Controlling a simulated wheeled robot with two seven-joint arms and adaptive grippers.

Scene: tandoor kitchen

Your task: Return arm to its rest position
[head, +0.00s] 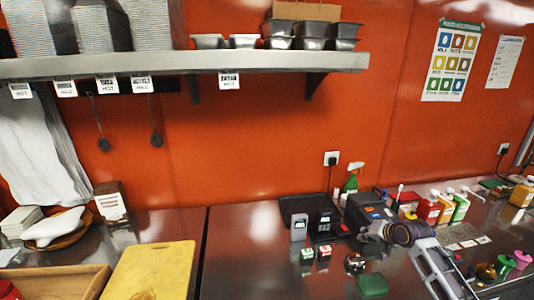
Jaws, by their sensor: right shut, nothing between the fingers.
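My right gripper (440,268) shows at the lower right of the head view, grey and over the dark steel counter (250,245). Its fingers are shut with nothing held between them. It is near a small green block (373,285) and the small items on the counter, and I cannot tell its exact height above them. My left gripper is not in view.
A yellow cutting board (152,270) lies at the lower left beside a wooden tray (62,283). Several bottles, including a red one (428,209), stand at the right. A steel shelf (190,62) is on the orange wall. The counter's middle-left part is clear.

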